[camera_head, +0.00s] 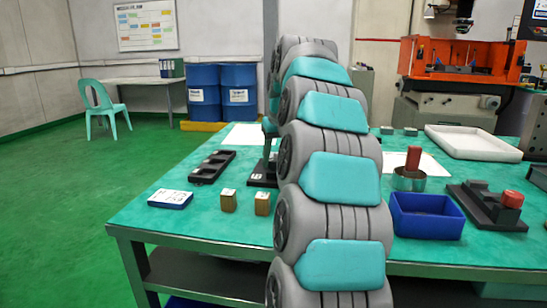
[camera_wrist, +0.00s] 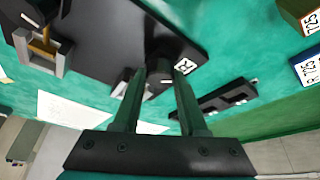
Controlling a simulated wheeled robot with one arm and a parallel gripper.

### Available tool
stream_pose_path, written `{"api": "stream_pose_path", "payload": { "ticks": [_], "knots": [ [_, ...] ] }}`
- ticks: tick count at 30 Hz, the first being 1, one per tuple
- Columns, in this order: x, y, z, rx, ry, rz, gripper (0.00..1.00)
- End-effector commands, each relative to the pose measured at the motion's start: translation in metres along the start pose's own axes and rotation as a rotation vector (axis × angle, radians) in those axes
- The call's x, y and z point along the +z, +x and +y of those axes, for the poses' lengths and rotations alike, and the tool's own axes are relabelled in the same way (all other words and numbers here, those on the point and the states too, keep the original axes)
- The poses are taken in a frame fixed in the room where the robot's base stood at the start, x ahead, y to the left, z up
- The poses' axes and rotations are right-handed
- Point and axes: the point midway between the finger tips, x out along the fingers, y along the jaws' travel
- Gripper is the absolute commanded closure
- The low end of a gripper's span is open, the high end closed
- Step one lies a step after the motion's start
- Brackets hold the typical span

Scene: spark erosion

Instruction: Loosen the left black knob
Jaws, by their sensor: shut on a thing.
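The black knob (camera_wrist: 159,82) shows between my fingertips in the wrist view, at the corner of a dark fixture plate (camera_wrist: 105,35). My gripper (camera_wrist: 156,76) is shut on this knob, one green finger on each side. Part of the knob is hidden by the fingers.
A black slotted tray (camera_head: 212,166), a blue-and-white labelled block (camera_head: 170,199) and two brass blocks (camera_head: 228,201) stand left of my arm. A blue bin (camera_head: 427,216) and a fixture with a red knob (camera_head: 497,205) stand to the right. A grey bracket (camera_wrist: 38,52) is near the plate.

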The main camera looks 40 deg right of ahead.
Motion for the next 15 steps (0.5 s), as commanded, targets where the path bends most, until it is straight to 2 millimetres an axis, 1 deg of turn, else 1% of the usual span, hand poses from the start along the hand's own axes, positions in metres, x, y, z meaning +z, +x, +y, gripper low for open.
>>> {"api": "stream_pose_path", "payload": {
  "ticks": [15],
  "knots": [
    [-0.0018, 0.0006, 0.0046, -0.177, -0.428, 0.003, 1.00]
  ]
}}
